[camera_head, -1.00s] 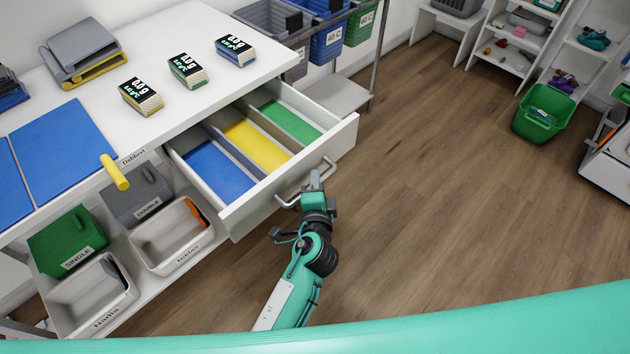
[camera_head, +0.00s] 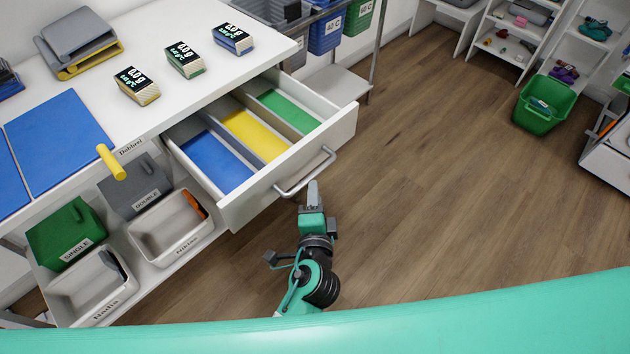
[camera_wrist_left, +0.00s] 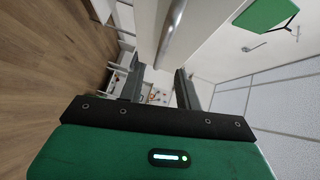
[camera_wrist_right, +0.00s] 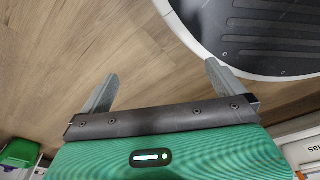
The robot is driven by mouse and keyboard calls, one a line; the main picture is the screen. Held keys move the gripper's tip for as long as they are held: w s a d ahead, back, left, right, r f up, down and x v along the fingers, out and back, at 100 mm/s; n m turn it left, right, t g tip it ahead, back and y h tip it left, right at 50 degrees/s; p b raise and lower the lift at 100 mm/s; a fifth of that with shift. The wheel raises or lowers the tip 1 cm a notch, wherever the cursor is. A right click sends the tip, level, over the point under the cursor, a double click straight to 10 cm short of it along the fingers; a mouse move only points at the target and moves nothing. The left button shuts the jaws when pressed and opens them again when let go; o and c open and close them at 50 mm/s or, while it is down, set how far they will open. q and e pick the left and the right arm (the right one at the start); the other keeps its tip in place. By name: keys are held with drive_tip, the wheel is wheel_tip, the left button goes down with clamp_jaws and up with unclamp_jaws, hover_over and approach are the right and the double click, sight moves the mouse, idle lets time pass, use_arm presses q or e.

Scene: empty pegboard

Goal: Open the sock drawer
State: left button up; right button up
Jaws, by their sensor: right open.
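The white drawer (camera_head: 250,206) stands pulled out from the white table, showing blue, yellow and green compartment floors. No label on its front is readable. Its grey bar handle (camera_head: 310,176) is on the front face and also shows in the left wrist view (camera_wrist_left: 172,36). My left gripper (camera_head: 313,188) is just in front of the handle, in the head view below and right of its bar. Its fingers (camera_wrist_left: 158,83) are apart with nothing held between them; the handle lies beyond them. My right gripper (camera_wrist_right: 158,85) is open and empty above the wooden floor, outside the head view.
Several small boxes with displays (camera_head: 184,60) and blue mats (camera_head: 58,140) lie on the table (camera_head: 165,25). Grey and green bins (camera_head: 68,232) sit on the shelf below, left of the drawer. Open wooden floor (camera_head: 450,180) lies to the right.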

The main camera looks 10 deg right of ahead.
use_arm(q)
drive_tip(key=s, duration=0.5)
drive_tip(key=shift+s+a+r+b, duration=0.25)
drive_tip(key=shift+s+r+b, duration=0.1)
drive_tip(key=shift+r, duration=0.05)
use_arm(e)
drive_tip(key=shift+w+a+r, duration=0.15)
drive_tip(key=shift+w+r, duration=0.35)
drive_tip(key=shift+w+a+r, duration=0.15)
drive_tip(key=shift+w+r, duration=0.3)
drive_tip(key=shift+r, duration=0.05)
